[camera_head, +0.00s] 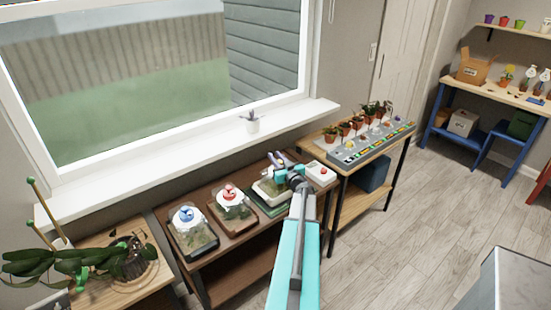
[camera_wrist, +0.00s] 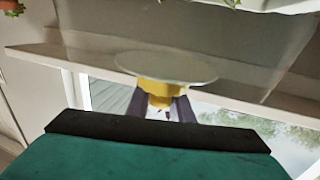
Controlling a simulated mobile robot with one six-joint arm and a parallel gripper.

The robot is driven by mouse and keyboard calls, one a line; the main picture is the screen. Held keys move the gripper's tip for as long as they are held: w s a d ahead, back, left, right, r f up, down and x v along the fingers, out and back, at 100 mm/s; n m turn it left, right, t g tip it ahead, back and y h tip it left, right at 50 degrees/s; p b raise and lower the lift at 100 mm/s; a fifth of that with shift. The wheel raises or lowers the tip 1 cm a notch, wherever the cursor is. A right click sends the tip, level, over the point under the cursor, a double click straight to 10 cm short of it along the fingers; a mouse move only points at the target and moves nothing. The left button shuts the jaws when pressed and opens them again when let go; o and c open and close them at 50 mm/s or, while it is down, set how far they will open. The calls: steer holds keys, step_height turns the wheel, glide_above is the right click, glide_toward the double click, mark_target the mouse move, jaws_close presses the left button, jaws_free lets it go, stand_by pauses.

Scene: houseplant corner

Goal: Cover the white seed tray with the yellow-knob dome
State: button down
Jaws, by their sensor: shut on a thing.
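My gripper (camera_wrist: 160,106) is shut on the yellow knob (camera_wrist: 158,92) of a clear dome. The dome's pale round top plate (camera_wrist: 165,67) and its see-through walls show beyond the knob in the wrist view. In the head view my gripper (camera_head: 281,172) is over the third tray from the left, and the dome there is hard to make out. That white tray (camera_head: 266,197) sits on a dark green base (camera_head: 268,209). In the wrist view a white edge with green leaves shows at the top. Whether the dome rests on the tray I cannot tell.
On the brown table stand a dome with a blue knob (camera_head: 187,215) and one with a red knob (camera_head: 229,190), left of the white tray. A small white box (camera_head: 322,175) with a red top stands close on the right. The window sill (camera_head: 200,155) runs behind.

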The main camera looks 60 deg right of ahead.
steer(key=c, duration=1.5)
jaws_free()
steer(key=shift+b+v, duration=1.5)
steer(key=shift+v, duration=5.45)
steer(key=shift+w+f, duration=0.1)
